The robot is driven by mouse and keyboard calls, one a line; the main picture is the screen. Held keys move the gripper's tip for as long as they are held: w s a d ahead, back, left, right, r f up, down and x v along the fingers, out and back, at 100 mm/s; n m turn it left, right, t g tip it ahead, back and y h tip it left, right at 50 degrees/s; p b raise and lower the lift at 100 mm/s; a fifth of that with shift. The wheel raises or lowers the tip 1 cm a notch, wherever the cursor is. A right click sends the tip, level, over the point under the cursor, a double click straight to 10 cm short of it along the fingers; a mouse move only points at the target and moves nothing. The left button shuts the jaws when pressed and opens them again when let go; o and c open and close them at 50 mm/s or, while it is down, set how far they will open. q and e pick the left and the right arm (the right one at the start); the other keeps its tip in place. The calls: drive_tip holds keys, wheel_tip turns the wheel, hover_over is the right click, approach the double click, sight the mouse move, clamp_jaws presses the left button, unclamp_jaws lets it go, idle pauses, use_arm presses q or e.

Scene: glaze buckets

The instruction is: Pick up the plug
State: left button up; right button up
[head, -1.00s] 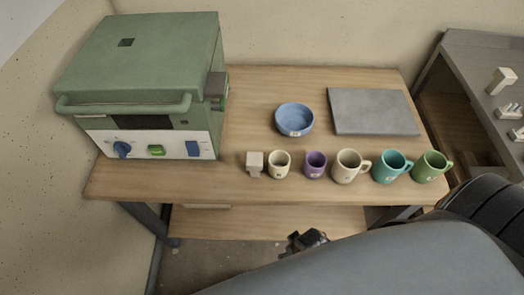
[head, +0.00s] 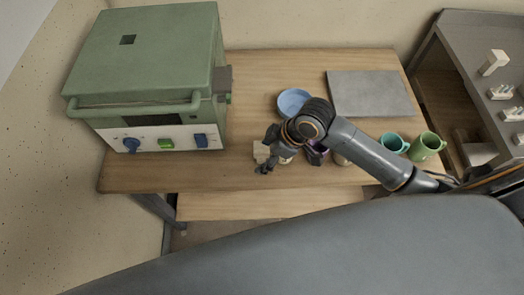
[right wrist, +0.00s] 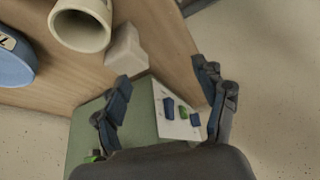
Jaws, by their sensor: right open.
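The plug (head: 261,152), a small pale beige block, stands near the front edge of the wooden table, left of the mugs. In the head view it is partly hidden by my right gripper (head: 268,156), which is above and close to it. In the right wrist view the plug (right wrist: 126,49) lies beyond the left finger, beside a cream cup (right wrist: 82,24). My right gripper (right wrist: 164,82) is open with nothing between its fingers there. My left gripper is not in view.
A green kiln (head: 145,60) with a square hole in its top stands at the left. A blue bowl (head: 291,101), a grey slab (head: 370,93), a teal mug (head: 392,143) and a green mug (head: 427,146) are on the table (head: 235,178). My arm hides other cups.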

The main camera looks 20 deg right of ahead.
sight(264, 147)
drive_tip(key=w+d+r+n+g, duration=0.1)
drive_tip(key=w+d+r+n, duration=0.25)
drive_tip(key=d+r, duration=0.2)
drive_tip(key=shift+m, duration=0.35)
drive_tip(key=p+x, duration=0.1)
drive_tip(key=x, duration=0.8)
drive_tip(key=shift+w+d, duration=0.2)
drive_tip(key=x, duration=0.1)
drive_tip(key=p+x, duration=0.2)
drive_tip(key=x, duration=0.1)
drive_tip(key=shift+s, duration=0.25)
drive_tip(key=shift+w+a+f, duration=0.1)
drive_tip(key=shift+a+f, duration=0.15)
drive_tip(key=shift+f, duration=0.35)
drive_tip(key=c, duration=1.3)
